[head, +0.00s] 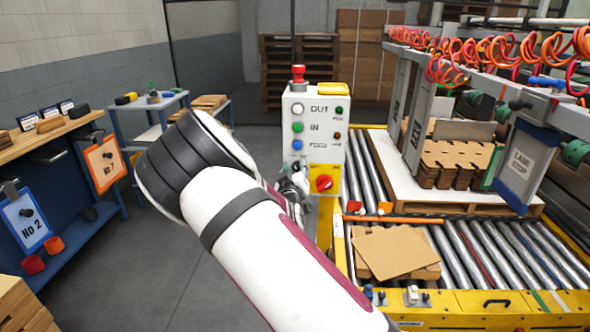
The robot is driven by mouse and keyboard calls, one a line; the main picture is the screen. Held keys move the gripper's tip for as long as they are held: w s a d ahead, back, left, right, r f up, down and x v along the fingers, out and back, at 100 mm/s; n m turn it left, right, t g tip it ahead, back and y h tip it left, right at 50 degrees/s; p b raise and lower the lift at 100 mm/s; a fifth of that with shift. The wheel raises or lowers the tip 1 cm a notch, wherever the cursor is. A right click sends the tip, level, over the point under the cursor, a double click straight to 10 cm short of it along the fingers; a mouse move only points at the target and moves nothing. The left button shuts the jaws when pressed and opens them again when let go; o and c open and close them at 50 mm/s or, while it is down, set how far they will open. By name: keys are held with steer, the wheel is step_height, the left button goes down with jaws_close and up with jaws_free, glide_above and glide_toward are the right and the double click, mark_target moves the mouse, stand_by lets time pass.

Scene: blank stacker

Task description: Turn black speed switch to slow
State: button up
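The control box (315,112) stands upright at the picture's centre, white above with a yellow lower panel. It carries labels reading OUT, IN and what looks like FEED, with white, green and blue buttons, and a red rotary knob (324,183) on the yellow part. My gripper (296,177) is at the lower left of the box, close to the yellow panel and left of the red knob. It is small and partly hidden by my arm. A small dark part shows at its tip; I cannot tell whether this is the black speed switch, or whether there is contact.
A roller conveyor (480,250) with a yellow frame lies to the right, bearing cardboard sheets (396,251). A wooden workbench (48,138) stands at the left.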

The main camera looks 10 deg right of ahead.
steer(key=v, duration=1.2)
steer(key=s+d+r+m+g+y+p, duration=0.1)
steer(key=s+r+g, duration=0.3)
steer(key=s, duration=1)
steer(key=s+d+r+g+y+p, duration=0.1)
steer(key=s+r+g, duration=0.3)
steer(key=s, duration=1)
steer(key=s+d+r+m+g+y+p, duration=0.1)
steer(key=s+d+r+g+y+p, duration=0.1)
steer(key=s+r+g, duration=0.3)
steer(key=s+r+y, duration=0.1)
steer(key=s+r, duration=0.3)
steer(key=s, duration=0.4)
steer(key=shift+s+d+m+y, duration=0.3)
steer(key=shift+s, duration=0.1)
